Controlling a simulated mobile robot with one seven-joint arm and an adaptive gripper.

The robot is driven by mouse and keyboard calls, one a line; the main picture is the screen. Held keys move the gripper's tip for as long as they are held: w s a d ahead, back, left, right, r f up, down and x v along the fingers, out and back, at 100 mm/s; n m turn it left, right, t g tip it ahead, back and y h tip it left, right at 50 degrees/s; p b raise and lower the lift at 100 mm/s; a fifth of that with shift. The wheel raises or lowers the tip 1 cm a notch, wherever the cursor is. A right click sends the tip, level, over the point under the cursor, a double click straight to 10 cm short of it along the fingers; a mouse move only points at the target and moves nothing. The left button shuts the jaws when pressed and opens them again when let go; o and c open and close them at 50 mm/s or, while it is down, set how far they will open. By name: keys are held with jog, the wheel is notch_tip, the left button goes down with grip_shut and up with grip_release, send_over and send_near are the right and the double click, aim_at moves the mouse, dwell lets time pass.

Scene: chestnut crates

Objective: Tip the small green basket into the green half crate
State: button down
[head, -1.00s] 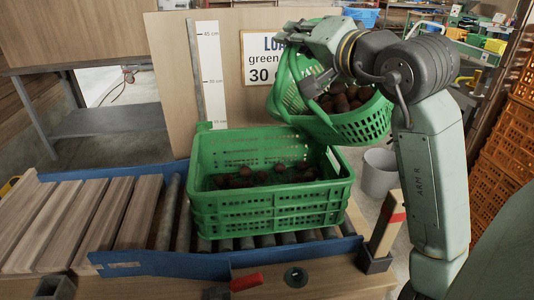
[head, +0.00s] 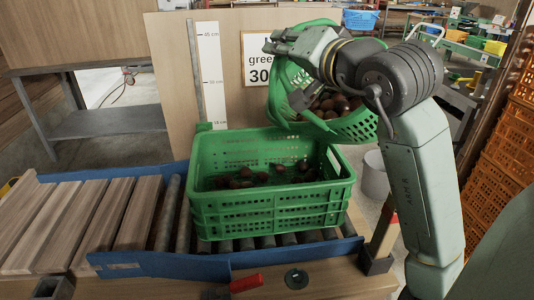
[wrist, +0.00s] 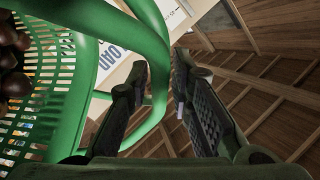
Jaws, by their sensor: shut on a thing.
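The small green basket (head: 357,127) hangs tilted in the air behind and above the right back corner of the green half crate (head: 272,214). Brown chestnuts (head: 328,104) lie inside it. My gripper (head: 278,42) is shut on the basket's handle, at the upper left of the basket. In the wrist view the handle (wrist: 153,40) runs between the fingers (wrist: 165,85), and the basket's slotted wall (wrist: 45,75) fills the left. The half crate stands upright on rollers, with a thin scatter of chestnuts (head: 240,182) on its floor. My arm hides part of the basket.
A board with a height scale (head: 208,75) and a sign (head: 258,70) stands behind the crate. A blue rail (head: 180,265) edges the roller conveyor in front. A wooden post (head: 383,235) stands right of the crate, and orange crates (head: 500,170) are stacked far right.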

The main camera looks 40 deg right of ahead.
jog(key=shift+w+a+f+n, duration=0.15)
jog(key=shift+a+f+n, duration=0.25)
jog(key=shift+a+n, duration=0.15)
jog(key=shift+a+f, duration=0.2)
jog(key=shift+a, duration=0.15)
jog(key=shift+a+f+n+h, duration=0.15)
jog(key=shift+f+n+h, duration=0.1)
jog(key=shift+n+h, duration=0.1)
